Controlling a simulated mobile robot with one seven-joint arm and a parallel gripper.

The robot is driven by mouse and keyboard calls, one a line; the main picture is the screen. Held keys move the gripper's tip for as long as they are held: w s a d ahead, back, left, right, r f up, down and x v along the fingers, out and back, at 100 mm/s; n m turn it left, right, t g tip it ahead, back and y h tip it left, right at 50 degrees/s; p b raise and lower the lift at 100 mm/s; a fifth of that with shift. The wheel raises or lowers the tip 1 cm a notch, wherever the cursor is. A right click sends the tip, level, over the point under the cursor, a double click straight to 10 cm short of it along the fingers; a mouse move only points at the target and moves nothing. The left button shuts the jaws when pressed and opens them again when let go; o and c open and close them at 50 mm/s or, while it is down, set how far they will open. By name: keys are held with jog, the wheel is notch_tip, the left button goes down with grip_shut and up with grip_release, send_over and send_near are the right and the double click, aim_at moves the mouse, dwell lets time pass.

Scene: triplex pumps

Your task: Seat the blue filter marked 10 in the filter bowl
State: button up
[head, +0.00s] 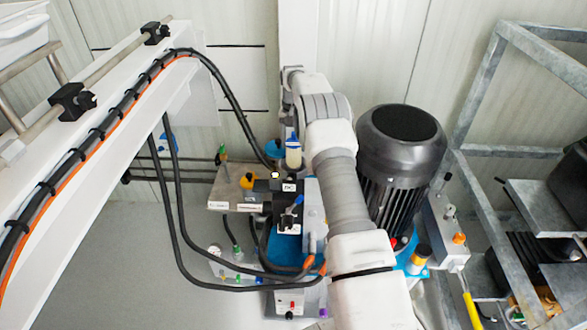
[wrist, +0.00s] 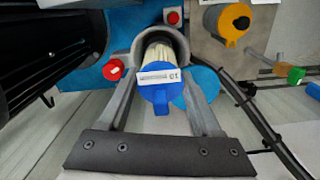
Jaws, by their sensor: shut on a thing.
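The blue filter marked 10 (wrist: 160,96) has a blue end cap with a white label and a pale pleated body. In the wrist view the label reads upside down. My gripper (wrist: 163,86) is shut on the filter, one finger on each side. The grey round filter bowl (wrist: 180,42) surrounds the far part of the pleated body. I cannot tell how deep the filter sits or whether it touches the bowl's bottom. In the head view a pale cylinder with a blue top, seemingly the filter (head: 293,155), shows left of my arm; my fingers are not clear there.
A large black motor (head: 402,140) stands close to the right of my arm. A yellow knob (wrist: 228,22) and red knobs (wrist: 114,69) sit near the bowl. Black hoses (head: 176,215) hang left of the pump. A metal frame (head: 485,90) stands far right.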

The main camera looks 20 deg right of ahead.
aim_at(293, 159)
jog(key=shift+f+b, duration=0.75)
jog(key=shift+f, duration=2.35)
jog(key=shift+f, duration=0.1)
jog(key=shift+f+b, duration=0.45)
jog(key=shift+f, duration=0.1)
jog(key=o, duration=1.2)
